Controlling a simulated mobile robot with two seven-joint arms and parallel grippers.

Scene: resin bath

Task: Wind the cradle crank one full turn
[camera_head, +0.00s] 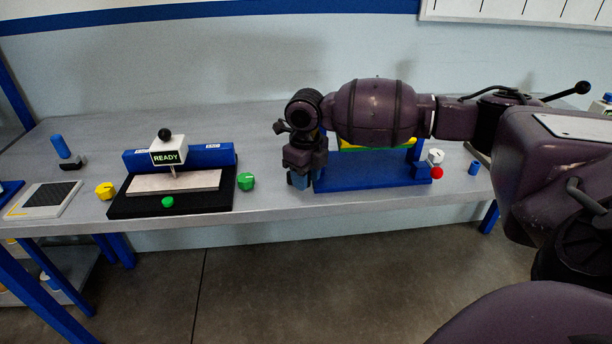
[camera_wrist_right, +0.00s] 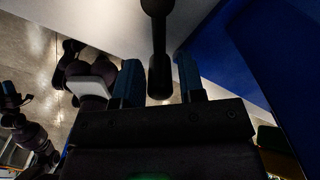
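The blue cradle (camera_head: 350,180) stands on the bench, with a yellow strip (camera_head: 347,149) showing at its top; my right arm covers much of it. My right gripper (camera_head: 300,183) is at the cradle's left end, fingers pointing down. In the right wrist view the blue-tipped fingers (camera_wrist_right: 160,82) are apart, with a black bar ending in a rounded knob (camera_wrist_right: 160,78), apparently the crank handle, between them. Gaps show on both sides of the knob, so the gripper is not closed on it. The crank is hidden in the head view. My left gripper is not in view.
A black-based fixture (camera_head: 150,207) with a READY sign (camera_head: 166,157) stands left, between a yellow knob (camera_head: 105,191) and a green knob (camera_head: 246,181). A red ball (camera_head: 437,172) and a blue cylinder (camera_head: 474,167) are right of the cradle.

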